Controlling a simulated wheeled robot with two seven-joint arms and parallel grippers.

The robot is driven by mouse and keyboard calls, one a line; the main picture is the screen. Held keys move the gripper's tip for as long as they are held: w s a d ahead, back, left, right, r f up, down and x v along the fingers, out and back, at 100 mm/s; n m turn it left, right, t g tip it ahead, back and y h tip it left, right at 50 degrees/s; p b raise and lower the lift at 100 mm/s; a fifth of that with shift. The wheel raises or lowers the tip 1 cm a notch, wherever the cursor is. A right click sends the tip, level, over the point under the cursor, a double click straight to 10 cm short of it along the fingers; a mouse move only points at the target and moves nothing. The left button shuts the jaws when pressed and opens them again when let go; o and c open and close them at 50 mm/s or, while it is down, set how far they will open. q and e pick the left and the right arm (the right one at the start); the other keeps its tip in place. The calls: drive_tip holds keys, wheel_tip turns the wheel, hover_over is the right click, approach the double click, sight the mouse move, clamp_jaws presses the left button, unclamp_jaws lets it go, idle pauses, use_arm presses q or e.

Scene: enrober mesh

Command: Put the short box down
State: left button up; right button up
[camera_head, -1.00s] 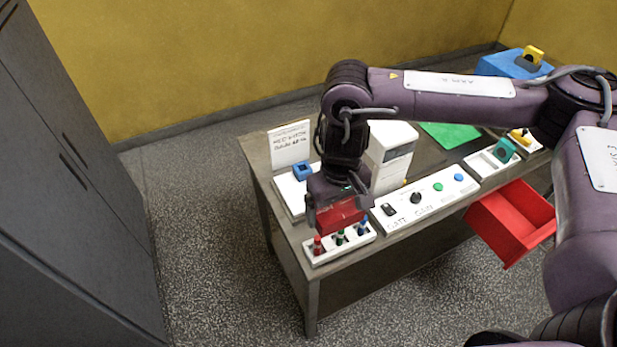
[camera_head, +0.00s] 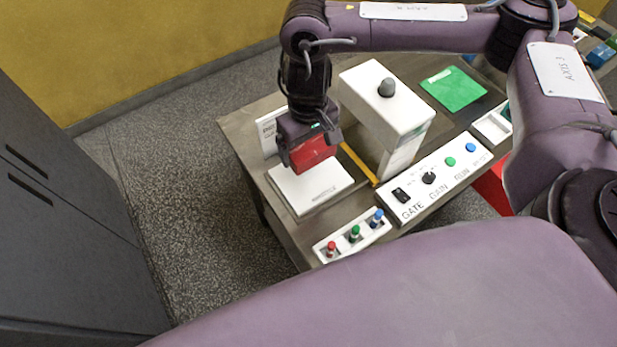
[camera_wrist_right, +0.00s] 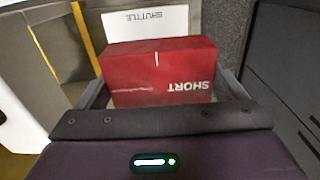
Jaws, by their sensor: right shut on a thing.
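The short box (camera_head: 313,153) is red, and the word SHORT shows on it in the right wrist view (camera_wrist_right: 160,75). My right gripper (camera_head: 308,140) is shut on it, with a finger at each side. The box is over the back part of a white plate (camera_head: 322,190) lettered SHUTTLE, which shows past the box in the right wrist view (camera_wrist_right: 145,22). I cannot tell whether the box touches the plate. The gripper hides part of the plate. My left gripper is not in view.
A white arch-shaped housing (camera_head: 390,105) with a grey knob stands right of the plate. A rack of coloured pegs (camera_head: 352,238) and a control panel (camera_head: 435,180) line the front edge. A white sign (camera_head: 268,132) stands behind the gripper. A green mat (camera_head: 453,89) lies farther right.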

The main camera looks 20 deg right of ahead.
wheel_tip(320, 180, down, 4)
drive_tip(key=shift+r, duration=0.1)
hover_over(307, 189)
wheel_tip(307, 189, down, 6)
drive_tip(key=f+b, duration=0.1)
drive_tip(key=f, duration=0.2)
drive_tip(key=shift+s+f, duration=0.2)
drive_tip(key=shift+f, duration=0.3)
wheel_tip(307, 189, down, 3)
drive_tip(key=shift+r+b, duration=0.2)
drive_tip(key=shift+b, duration=0.6)
drive_tip(key=shift+f, duration=0.4)
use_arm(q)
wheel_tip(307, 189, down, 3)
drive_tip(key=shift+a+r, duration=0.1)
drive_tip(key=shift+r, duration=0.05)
use_arm(e)
drive_tip(key=shift+w, duration=0.1)
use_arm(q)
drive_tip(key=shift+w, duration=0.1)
use_arm(e)
drive_tip(key=shift+r, duration=0.1)
